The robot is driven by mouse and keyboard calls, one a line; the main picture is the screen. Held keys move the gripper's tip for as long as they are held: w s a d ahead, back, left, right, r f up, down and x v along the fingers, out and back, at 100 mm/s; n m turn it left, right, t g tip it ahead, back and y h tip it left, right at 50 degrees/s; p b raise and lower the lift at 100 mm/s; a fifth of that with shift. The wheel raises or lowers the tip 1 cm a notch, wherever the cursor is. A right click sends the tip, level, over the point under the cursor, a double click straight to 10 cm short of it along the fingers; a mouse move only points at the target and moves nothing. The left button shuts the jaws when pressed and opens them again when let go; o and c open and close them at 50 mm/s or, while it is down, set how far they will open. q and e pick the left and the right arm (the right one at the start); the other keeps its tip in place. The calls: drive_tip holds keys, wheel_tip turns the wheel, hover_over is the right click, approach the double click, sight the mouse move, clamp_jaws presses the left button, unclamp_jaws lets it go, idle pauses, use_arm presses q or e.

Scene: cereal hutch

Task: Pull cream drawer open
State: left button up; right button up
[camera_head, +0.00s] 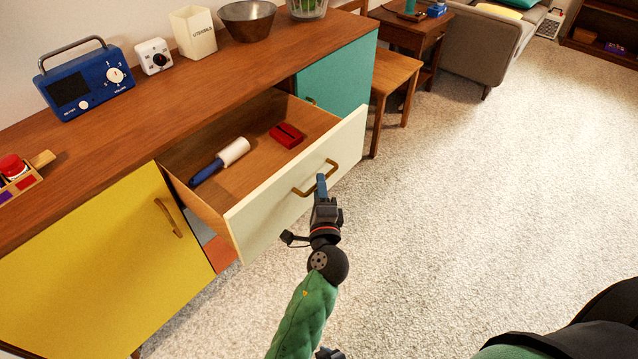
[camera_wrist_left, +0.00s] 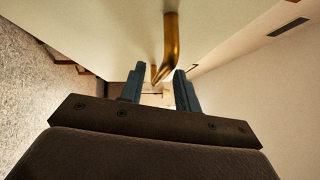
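The cream drawer (camera_head: 285,192) under the wooden counter stands pulled out, its inside showing. Its brass handle (camera_head: 300,192) is on the cream front and also shows in the left wrist view (camera_wrist_left: 171,42). My left gripper (camera_head: 321,182) is at the right part of this handle. In the left wrist view my left gripper (camera_wrist_left: 159,72) has its two fingers apart, with the lower end of the handle seen in the gap; whether they touch it I cannot tell. My right gripper is not in view.
A blue-handled roller (camera_head: 220,160) and a red object (camera_head: 287,135) lie in the drawer. A yellow door (camera_head: 95,265) is on the left and a teal door (camera_head: 340,80) behind. A wooden stool (camera_head: 393,75) stands beyond. The carpet (camera_head: 480,190) on the right is clear.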

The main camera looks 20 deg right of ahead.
use_arm(q)
drive_tip(key=shift+s+a+f, duration=0.15)
drive_tip(key=shift+s, duration=0.8)
drive_tip(key=shift+s+a+f, duration=0.1)
drive_tip(key=shift+s+a, duration=0.1)
drive_tip(key=shift+s, duration=0.75)
drive_tip(key=shift+s+a+f, duration=0.15)
drive_tip(key=shift+s, duration=0.8)
